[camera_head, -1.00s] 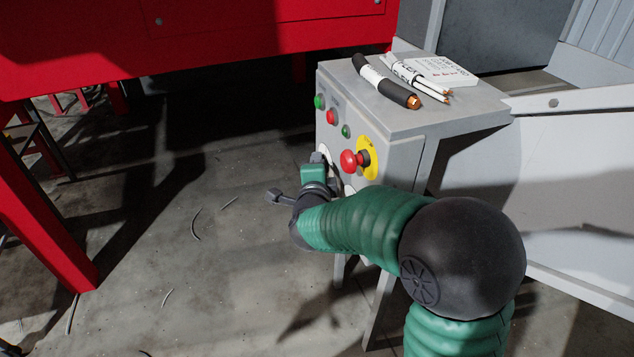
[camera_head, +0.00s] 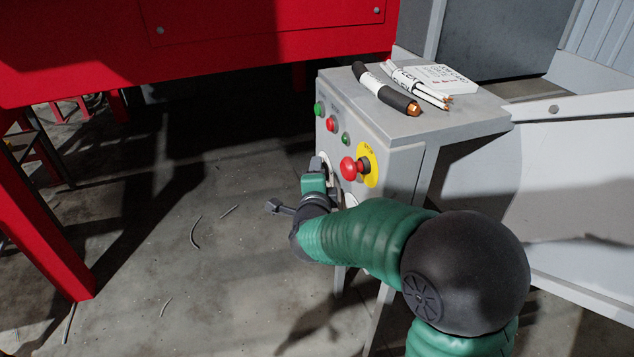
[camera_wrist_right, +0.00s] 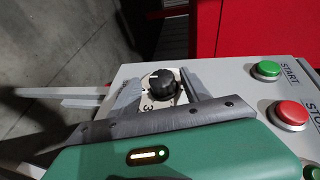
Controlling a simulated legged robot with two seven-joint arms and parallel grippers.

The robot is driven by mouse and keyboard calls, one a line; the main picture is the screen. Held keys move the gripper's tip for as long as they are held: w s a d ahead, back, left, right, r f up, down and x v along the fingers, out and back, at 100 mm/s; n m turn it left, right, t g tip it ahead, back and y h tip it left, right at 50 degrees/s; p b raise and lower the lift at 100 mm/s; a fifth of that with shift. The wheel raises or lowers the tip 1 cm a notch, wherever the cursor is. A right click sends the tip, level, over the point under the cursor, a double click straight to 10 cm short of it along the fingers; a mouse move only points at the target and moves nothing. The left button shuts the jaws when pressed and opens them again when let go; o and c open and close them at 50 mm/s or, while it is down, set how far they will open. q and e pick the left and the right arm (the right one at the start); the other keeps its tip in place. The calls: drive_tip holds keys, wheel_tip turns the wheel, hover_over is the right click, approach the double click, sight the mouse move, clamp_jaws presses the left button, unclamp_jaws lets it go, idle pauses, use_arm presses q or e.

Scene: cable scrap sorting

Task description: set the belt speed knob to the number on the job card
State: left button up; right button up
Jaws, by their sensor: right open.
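The belt speed knob (camera_wrist_right: 161,83) is a black round knob with a light pointer mark, on a white numbered dial (camera_wrist_right: 150,101). A "3" shows on the dial; other numbers are hidden or unclear. My right gripper (camera_wrist_right: 160,88) is open, with one finger on each side of the knob. I cannot tell whether the fingers touch it. In the head view my right gripper (camera_head: 318,168) is at the front of the grey control box (camera_head: 400,145) and hides most of the dial. A white printed card (camera_head: 440,76) lies on the box; its text is unreadable. My left gripper is out of view.
A red emergency button (camera_head: 350,168) on a yellow plate sticks out close to my right gripper. A green START button (camera_wrist_right: 267,70) and a red STOP button (camera_wrist_right: 290,114) are on the same panel. Cable pieces (camera_head: 386,89) lie on top of the box.

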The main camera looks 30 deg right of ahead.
drive_tip(key=v, duration=1.6)
drive_tip(key=shift+s+a+b, duration=0.2)
drive_tip(key=shift+s+b, duration=0.1)
drive_tip(key=w+a+f+n+g+y+p, duration=0.25)
drive_tip(key=a+f+n+y, duration=0.7)
drive_tip(key=n, duration=0.55)
drive_tip(key=s+d+f+n+g+p, duration=0.25)
drive_tip(key=s+f+n+g, duration=0.45)
drive_tip(key=s+f+n, duration=0.4)
wheel_tip(320, 180, up, 39)
drive_tip(key=m+p, duration=0.1)
drive_tip(key=p, duration=3.6)
drive_tip(key=shift+s+a+f+m+p, duration=0.2)
drive_tip(key=shift+s+f+m+p, duration=0.1)
drive_tip(key=shift+s+m, duration=0.1)
